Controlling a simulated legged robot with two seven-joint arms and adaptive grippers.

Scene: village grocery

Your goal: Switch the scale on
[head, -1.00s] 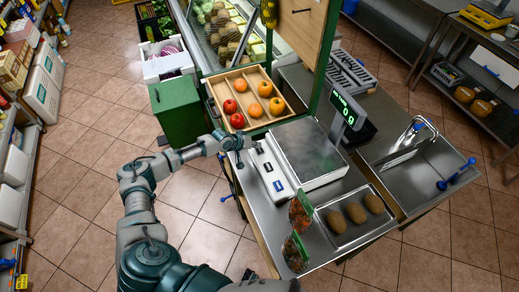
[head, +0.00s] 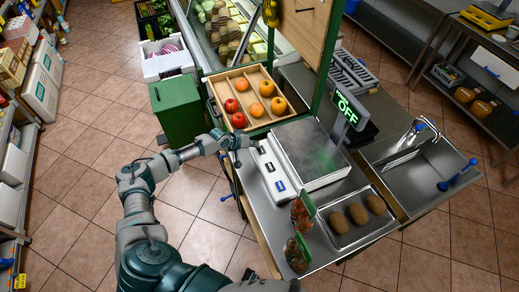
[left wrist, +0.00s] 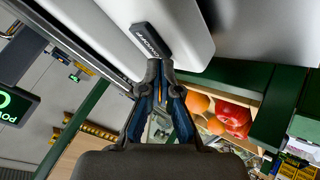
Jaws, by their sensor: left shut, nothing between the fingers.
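My left gripper (head: 249,142) is shut and empty at the left end of the front panel. In the left wrist view its fingertips (left wrist: 160,66) are at a dark labelled key (left wrist: 151,41). They look in contact or very close. My right gripper is not in view.
A wooden tray (head: 214,107) of apples and oranges sits just behind the gripper. A metal tray (head: 344,237) with brown potato-like items and two seed-packet-like bags (head: 302,214) lie at the front. A sink (head: 420,168) is at the right.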

